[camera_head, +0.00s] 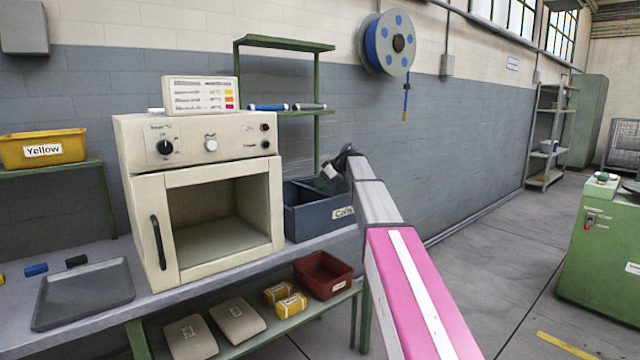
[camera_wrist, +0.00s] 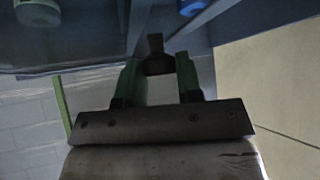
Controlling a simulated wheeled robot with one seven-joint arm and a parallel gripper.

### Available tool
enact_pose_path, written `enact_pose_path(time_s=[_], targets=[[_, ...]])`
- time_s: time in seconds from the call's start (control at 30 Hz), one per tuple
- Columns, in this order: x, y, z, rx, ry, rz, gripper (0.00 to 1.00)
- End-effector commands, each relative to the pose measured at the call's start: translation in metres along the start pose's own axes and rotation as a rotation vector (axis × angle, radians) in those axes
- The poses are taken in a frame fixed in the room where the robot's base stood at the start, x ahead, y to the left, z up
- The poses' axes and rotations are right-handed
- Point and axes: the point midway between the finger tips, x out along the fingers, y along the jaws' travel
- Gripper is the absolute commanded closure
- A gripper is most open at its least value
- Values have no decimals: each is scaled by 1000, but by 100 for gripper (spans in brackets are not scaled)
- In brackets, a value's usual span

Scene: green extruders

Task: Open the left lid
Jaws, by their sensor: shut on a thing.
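My gripper (camera_head: 334,168) is at the end of my arm, above the blue bin (camera_head: 306,222) with a label that seems to read "Cables". In the wrist view my gripper (camera_wrist: 157,68) has its two green fingers on either side of a small dark thing (camera_wrist: 155,42) and is shut on it. I cannot tell what this thing is or what it belongs to. No left lid can be clearly made out. The fingertips are too small in the head view to show the grip.
A beige oven (camera_head: 142,230) with a black door handle (camera_head: 157,242) stands just left of the bin. A green shelf (camera_head: 285,44) stands behind. A green machine (camera_head: 600,250) is at the right. A grey tray (camera_head: 82,294) lies on the bench. The floor beyond my arm is clear.

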Motion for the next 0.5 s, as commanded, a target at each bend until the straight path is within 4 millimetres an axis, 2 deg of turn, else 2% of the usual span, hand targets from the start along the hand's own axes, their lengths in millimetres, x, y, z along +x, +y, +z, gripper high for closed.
enact_pose_path(time_s=[0.03,0.13,0.17,0.2,0.23,0.5], targets=[[-4,12,2,0,-4,27,100],[-4,13,2,0,-4,28,100],[-4,14,2,0,-4,28,64],[-5,14,2,0,-4,29,51],[-5,14,2,0,-4,28,44],[-3,11,2,0,-4,25,44]])
